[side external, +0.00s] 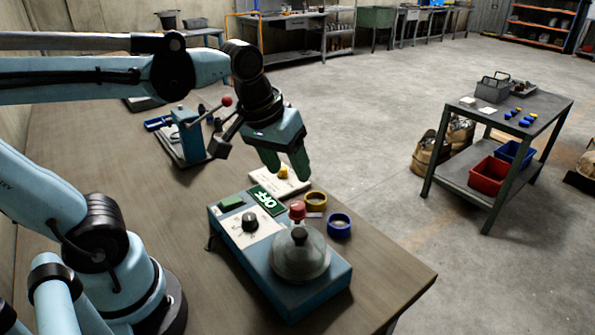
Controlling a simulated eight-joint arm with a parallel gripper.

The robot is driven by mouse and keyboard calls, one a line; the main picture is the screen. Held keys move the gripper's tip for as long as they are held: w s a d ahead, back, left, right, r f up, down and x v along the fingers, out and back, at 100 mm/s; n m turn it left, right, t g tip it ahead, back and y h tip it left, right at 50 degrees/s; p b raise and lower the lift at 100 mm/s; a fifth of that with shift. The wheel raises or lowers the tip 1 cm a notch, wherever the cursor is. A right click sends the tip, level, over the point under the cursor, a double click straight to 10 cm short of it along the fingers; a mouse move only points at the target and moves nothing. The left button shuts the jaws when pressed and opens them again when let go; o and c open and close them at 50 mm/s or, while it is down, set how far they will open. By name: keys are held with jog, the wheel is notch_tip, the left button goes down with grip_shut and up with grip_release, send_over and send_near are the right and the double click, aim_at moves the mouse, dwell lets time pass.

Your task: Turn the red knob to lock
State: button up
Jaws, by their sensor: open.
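A red knob (297,209) stands at the back of a teal machine box (272,268), just behind a clear-grey dome (300,257). I cannot tell exactly what the knob is mounted on. A second red ball (227,101) tops a lever on another device.
Yellow (316,201) and blue (340,225) rings sit on the table right of the knob. A white pad (280,182) lies below my gripper. The lever press (187,135) stands behind left. A grey cart (500,118) stands apart at right.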

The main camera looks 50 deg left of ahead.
aim_at(297, 205)
notch_tip(297, 205, up, 4)
jog(key=w+d+n+g, duration=0.1)
jog(key=w+n+g, duration=0.1)
jog(key=n+g, duration=0.25)
jog(key=shift+n+t, duration=0.25)
jog(key=shift+s+f, duration=0.2)
jog(key=shift+f, duration=5.9)
jog(key=c, duration=1.1)
jog(key=shift+o, duration=0.2)
